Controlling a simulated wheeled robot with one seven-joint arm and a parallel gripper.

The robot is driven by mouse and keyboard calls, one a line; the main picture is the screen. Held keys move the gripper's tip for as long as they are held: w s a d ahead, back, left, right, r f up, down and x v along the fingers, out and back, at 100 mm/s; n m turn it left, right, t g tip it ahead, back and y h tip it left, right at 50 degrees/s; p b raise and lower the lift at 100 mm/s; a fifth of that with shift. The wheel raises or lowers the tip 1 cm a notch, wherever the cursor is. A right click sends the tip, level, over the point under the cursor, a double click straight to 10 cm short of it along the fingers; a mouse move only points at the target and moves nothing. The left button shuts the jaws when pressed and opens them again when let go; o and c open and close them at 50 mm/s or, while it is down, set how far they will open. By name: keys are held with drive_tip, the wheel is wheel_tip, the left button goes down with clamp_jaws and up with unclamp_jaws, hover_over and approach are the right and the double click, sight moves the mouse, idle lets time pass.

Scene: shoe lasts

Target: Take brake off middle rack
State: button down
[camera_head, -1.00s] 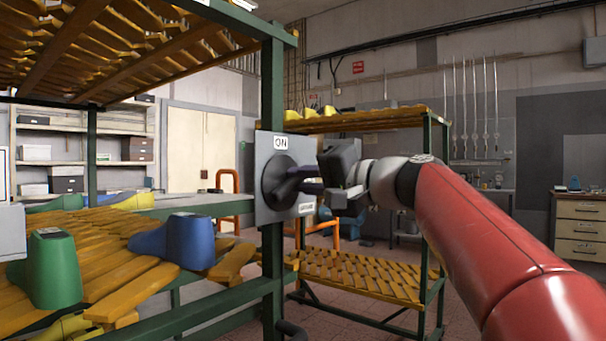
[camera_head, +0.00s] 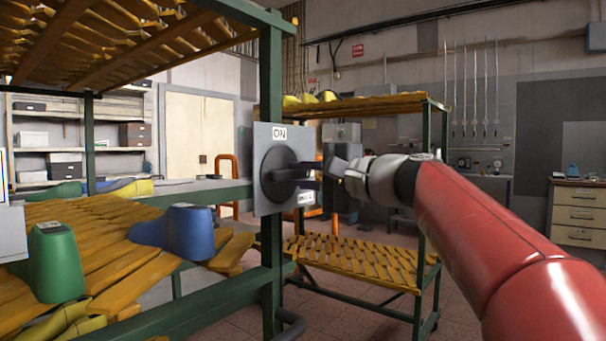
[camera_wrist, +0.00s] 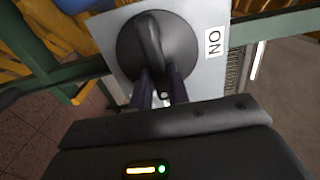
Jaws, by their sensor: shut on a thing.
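The brake switch is a grey plate (camera_head: 262,205) on the green upright post of the near rack. It carries a dark round knob (camera_head: 271,160) with a raised handle bar, a white "ON" label at the top and a second label, too small to read, at the lower right. My gripper (camera_head: 306,172) reaches in from the right, its two fingers shut on the knob's handle. In the wrist view the gripper (camera_wrist: 160,82) has its dark fingers on either side of the handle's near end, and the knob (camera_wrist: 185,50) and "ON" label (camera_wrist: 213,43) show clearly.
The near rack holds yellow slatted shelves with a green shoe last (camera_head: 55,262) and a blue one (camera_head: 190,235). A second rack (camera_head: 350,265) stands behind my gripper. A drawer cabinet (camera_head: 578,215) is at the far right. Tiled floor shows between the racks.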

drive_tip(key=c, duration=1.3)
unclamp_jaws()
drive_tip(key=shift+c, duration=0.2)
drive_tip(key=shift+d, duration=0.1)
drive_tip(key=b+v, duration=0.1)
drive_tip(key=v, duration=0.6)
drive_tip(key=shift+s+d, duration=0.25)
drive_tip(key=shift+d, duration=0.05)
drive_tip(key=shift+f, duration=0.1)
drive_tip(key=s+d+f+n+g+h, duration=0.1)
drive_tip(key=s+f+h, duration=0.3)
drive_tip(key=f, duration=0.9)
drive_tip(key=s+d+f+n+g+h, duration=0.2)
drive_tip(key=s+d+f+n+h, duration=0.2)
drive_tip(key=s+f, duration=0.7)
drive_tip(key=s+d+f+n+g+h, duration=0.2)
drive_tip(key=s+f+h, duration=0.4)
drive_tip(key=f, duration=1.1)
drive_tip(key=shift+s+d+f+n, duration=0.2)
drive_tip(key=shift+s+d+n, duration=0.2)
drive_tip(key=shift+s+d, duration=0.5)
